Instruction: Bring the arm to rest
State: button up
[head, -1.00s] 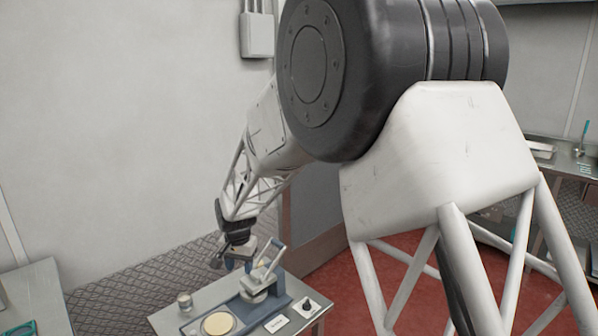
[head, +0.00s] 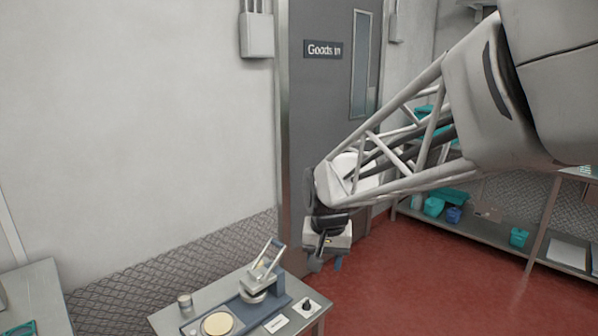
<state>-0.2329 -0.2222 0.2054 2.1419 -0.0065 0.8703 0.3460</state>
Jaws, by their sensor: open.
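My gripper (head: 322,262) hangs pointing down in the head view, to the right of the small table. It is open, and nothing shows between its fingers, though they are small and dark here. My arm reaches in from the right edge of the view.
The steel table (head: 168,319) also holds a round tan disc (head: 217,324), a small metal can (head: 185,301) and a box with a black knob (head: 307,306). Behind are a grey door (head: 310,120) and a shelf with teal tubs (head: 434,207). Red floor (head: 430,290) lies open at right.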

jog(key=s+d, duration=0.6)
jog(key=s, duration=0.6)
jog(key=s+d+n+t, duration=0.1)
jog(key=s+d, duration=0.6)
jog(key=s, duration=0.5)
jog(key=shift+r+h, duration=0.3)
jog(key=shift+r, duration=0.15)
